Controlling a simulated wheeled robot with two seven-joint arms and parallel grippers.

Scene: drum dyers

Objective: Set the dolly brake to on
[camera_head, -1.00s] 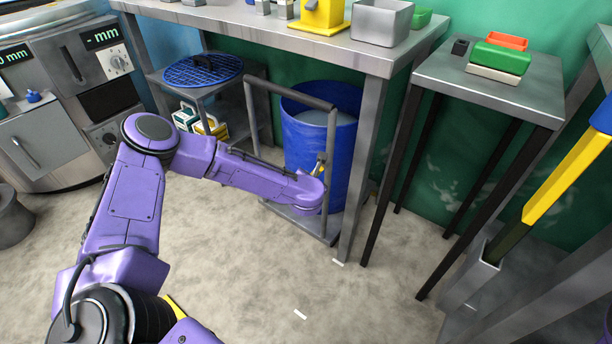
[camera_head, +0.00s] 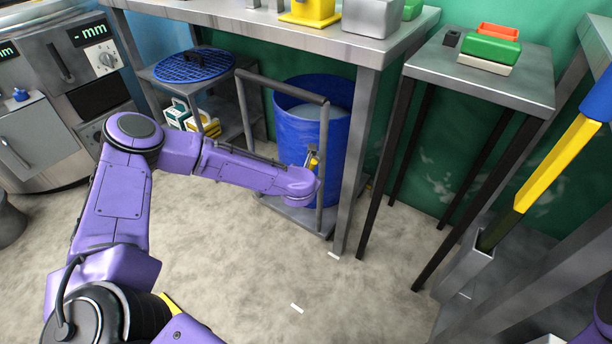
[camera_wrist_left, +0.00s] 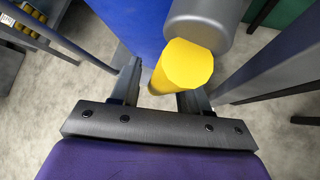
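The dolly is a grey platform (camera_head: 292,211) with an upright tube handle (camera_head: 283,86), and a blue drum (camera_head: 298,140) stands on it. Its brake appears to be a small lever with a yellow grip (camera_head: 313,161), near the right handle post. In the left wrist view the yellow grip (camera_wrist_left: 188,65) lies ahead of and between my left fingers. A grey cylinder (camera_wrist_left: 205,22) sits just beyond it. My left gripper (camera_wrist_left: 163,85) is open, with a gap visible around the grip; contact cannot be told. In the head view my wrist mostly hides the gripper. My right gripper is out of view.
A metal table (camera_head: 340,40) stands over the dolly, its leg (camera_head: 357,165) close to the right of my left wrist. A smaller table (camera_head: 525,82) is farther right. A low shelf (camera_head: 228,113) with cartons stands left. The floor in front is clear.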

